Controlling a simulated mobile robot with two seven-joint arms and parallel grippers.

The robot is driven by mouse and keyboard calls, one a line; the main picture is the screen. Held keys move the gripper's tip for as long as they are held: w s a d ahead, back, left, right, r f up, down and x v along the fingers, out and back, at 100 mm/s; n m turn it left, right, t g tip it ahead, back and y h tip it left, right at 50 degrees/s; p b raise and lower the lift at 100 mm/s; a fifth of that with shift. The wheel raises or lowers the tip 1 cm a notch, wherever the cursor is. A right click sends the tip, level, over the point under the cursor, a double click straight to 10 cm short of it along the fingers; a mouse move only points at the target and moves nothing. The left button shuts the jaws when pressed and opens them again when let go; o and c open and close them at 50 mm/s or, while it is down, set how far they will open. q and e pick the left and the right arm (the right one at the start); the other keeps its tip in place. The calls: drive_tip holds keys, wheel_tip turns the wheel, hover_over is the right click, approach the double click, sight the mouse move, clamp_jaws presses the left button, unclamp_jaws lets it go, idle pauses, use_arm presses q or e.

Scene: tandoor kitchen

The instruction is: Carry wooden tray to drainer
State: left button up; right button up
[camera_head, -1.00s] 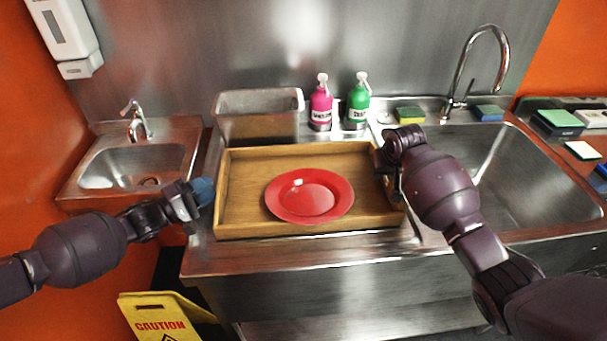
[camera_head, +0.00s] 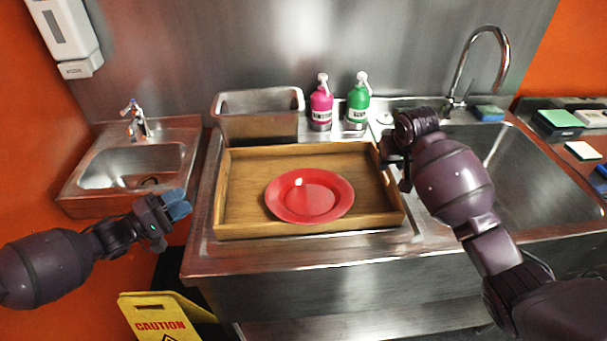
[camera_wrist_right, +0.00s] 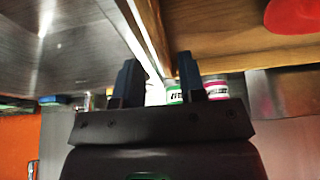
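The wooden tray (camera_head: 235,229) sits flat on the steel drainer (camera_head: 300,252), left of the big sink basin. A red plate (camera_head: 309,196) lies inside it, near the middle. My left gripper (camera_head: 178,205) hangs left of the tray, apart from it, its blue fingertips spread and empty. My right gripper (camera_head: 388,163) is at the tray's right end; its fingertips are partly hidden by my arm. In the right wrist view my right gripper (camera_wrist_right: 160,80) has its fingers apart, with the tray's edge (camera_wrist_right: 152,35) beyond the gap. I cannot tell whether they touch it.
A steel container (camera_head: 258,125) stands behind the tray. A pink bottle (camera_head: 321,108) and a green bottle (camera_head: 358,108) stand at the back. The big basin (camera_head: 520,180) with its tap (camera_head: 480,40) is right. A small sink (camera_head: 130,165) and caution sign (camera_head: 160,318) are left.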

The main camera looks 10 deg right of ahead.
drive_tip(key=v, duration=0.6)
drive_tip(key=shift+w, duration=0.15)
idle(0.3)
